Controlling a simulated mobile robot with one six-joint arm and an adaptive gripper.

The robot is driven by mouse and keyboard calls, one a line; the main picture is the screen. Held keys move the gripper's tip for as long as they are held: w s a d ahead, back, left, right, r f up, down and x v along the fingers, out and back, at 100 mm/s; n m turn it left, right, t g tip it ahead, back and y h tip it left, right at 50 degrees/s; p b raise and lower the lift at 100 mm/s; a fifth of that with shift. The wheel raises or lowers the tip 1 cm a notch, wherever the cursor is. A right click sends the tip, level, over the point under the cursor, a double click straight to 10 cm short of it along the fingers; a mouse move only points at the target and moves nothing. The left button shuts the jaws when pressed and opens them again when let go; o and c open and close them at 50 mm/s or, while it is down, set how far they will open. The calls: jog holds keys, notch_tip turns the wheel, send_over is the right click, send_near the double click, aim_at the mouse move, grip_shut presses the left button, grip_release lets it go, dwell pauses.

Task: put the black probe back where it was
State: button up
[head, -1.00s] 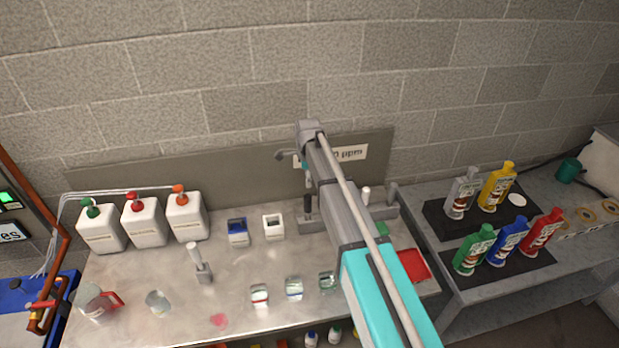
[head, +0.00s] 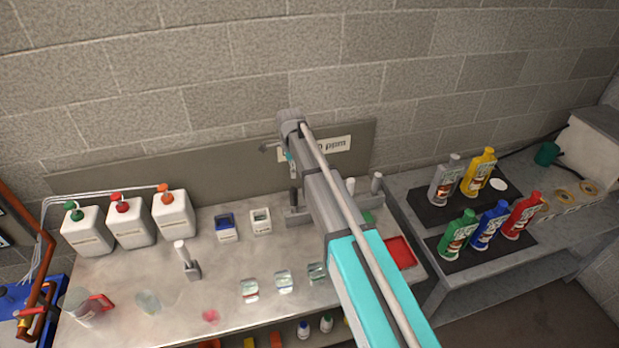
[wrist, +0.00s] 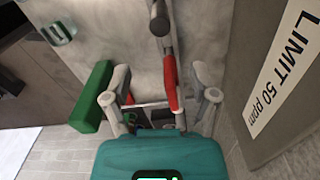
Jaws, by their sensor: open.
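A black probe (head: 294,197) stands upright at the left end of a grey rack (head: 297,217) at the back of the steel bench, left of my arm. A dark-topped upright cylinder (wrist: 160,22) at the top of the wrist view looks like the same probe. My gripper (wrist: 160,75) is open over the rack area, its two fingers apart. A red curved piece (wrist: 171,82) shows between the fingers; I cannot tell what it is or whether it touches them. In the head view my arm hides the gripper and the rack's middle.
Two pale posts (head: 376,183) stand at the rack's right end. A green block (wrist: 92,97) lies beside the left finger. A backboard with a "LIMIT 50 ppm" sign (wrist: 283,70) rises close behind.

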jog(key=s+d+n, duration=1.6)
jog(key=s+d, duration=0.7)
jog(key=s, duration=0.3)
jog(key=shift+d+n, duration=0.15)
jog(key=shift+n, duration=0.15)
jog(key=shift+f, duration=0.1)
notch_tip(320, 180, down, 9)
jog(key=b, duration=0.9)
jog(key=shift+c, duration=0.2)
